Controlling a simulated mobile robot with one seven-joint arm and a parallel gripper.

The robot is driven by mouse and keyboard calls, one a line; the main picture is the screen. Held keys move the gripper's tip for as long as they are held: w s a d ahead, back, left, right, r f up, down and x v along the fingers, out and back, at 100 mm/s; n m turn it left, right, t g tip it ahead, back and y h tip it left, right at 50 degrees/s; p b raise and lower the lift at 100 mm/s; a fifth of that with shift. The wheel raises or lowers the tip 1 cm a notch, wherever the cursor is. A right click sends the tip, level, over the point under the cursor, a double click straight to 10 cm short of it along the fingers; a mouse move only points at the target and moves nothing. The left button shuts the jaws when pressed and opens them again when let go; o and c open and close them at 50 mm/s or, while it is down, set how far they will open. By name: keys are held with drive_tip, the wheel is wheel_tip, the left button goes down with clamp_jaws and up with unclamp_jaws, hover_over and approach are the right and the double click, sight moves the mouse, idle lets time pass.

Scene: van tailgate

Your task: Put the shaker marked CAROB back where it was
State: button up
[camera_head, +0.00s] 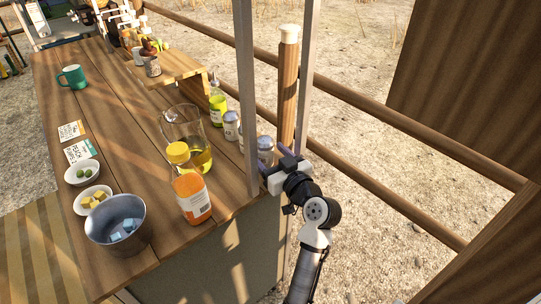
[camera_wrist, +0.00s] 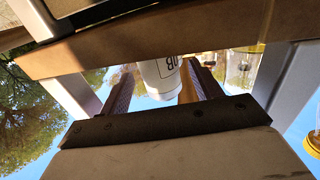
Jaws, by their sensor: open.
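In the wrist view a white shaker (camera_wrist: 163,78) with a boxed label, on which only the letters "OB" show, stands between my two fingers. The picture is upside down there, with the wooden counter edge above. My gripper (camera_wrist: 162,88) is open, one finger on each side of the shaker; I cannot tell whether either touches it. In the head view my gripper (camera_head: 275,160) is at the counter's near right corner, beside a silver-topped shaker (camera_head: 265,146). Another shaker (camera_head: 231,126) stands farther along the right edge. The labels cannot be read there.
A glass jug (camera_head: 183,125) of yellow liquid and an orange bottle (camera_head: 191,195) stand left of my gripper. A green bottle (camera_head: 217,105) is beyond. A metal post (camera_head: 246,90) rises close by. A metal bucket (camera_head: 119,222) stands front left. Mid-counter is clear.

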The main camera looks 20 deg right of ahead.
drive_tip(key=s+d+b, duration=0.2)
drive_tip(key=s+b, duration=0.1)
drive_tip(key=s, duration=0.8)
drive_tip(key=shift+s+d+r+b, duration=0.2)
drive_tip(key=shift+s+b, duration=0.1)
drive_tip(key=shift+s, duration=0.1)
drive_tip(key=shift+s+a, duration=0.1)
